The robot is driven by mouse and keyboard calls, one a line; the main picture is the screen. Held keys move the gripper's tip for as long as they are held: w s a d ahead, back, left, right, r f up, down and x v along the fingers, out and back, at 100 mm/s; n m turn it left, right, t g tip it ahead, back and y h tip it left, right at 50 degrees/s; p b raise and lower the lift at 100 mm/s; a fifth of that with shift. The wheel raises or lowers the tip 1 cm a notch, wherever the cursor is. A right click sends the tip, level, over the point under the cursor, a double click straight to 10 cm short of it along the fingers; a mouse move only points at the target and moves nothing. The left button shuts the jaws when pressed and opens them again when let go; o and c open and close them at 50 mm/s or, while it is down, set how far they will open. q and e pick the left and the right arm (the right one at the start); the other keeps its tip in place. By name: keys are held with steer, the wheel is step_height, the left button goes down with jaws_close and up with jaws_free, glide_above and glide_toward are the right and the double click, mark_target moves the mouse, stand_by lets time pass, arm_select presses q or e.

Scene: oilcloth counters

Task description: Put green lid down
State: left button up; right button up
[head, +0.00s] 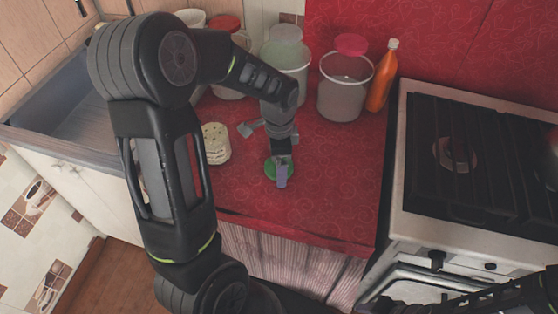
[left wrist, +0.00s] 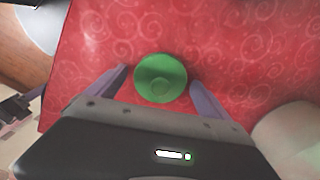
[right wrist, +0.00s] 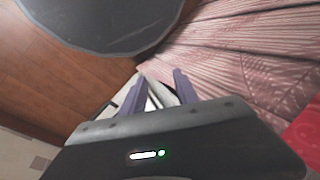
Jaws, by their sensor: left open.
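The small round green lid (head: 271,170) lies on the red oilcloth counter near its front edge, partly hidden by my left gripper (head: 281,172) in the head view. My left gripper (left wrist: 160,84) is open, with one finger on either side of the lid and gaps showing at both sides. My right gripper (right wrist: 158,80) is open and empty, low in front of the counter's pink curtain.
A pale speckled stack (head: 215,144) stands left, a stove (head: 402,190) right. Cloth right of the lid is clear.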

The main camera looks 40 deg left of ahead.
arm_select(q)
step_height(320, 180, up, 12)
steer(key=shift+r, duration=0.15)
stand_by(0.6)
stand_by(0.7)
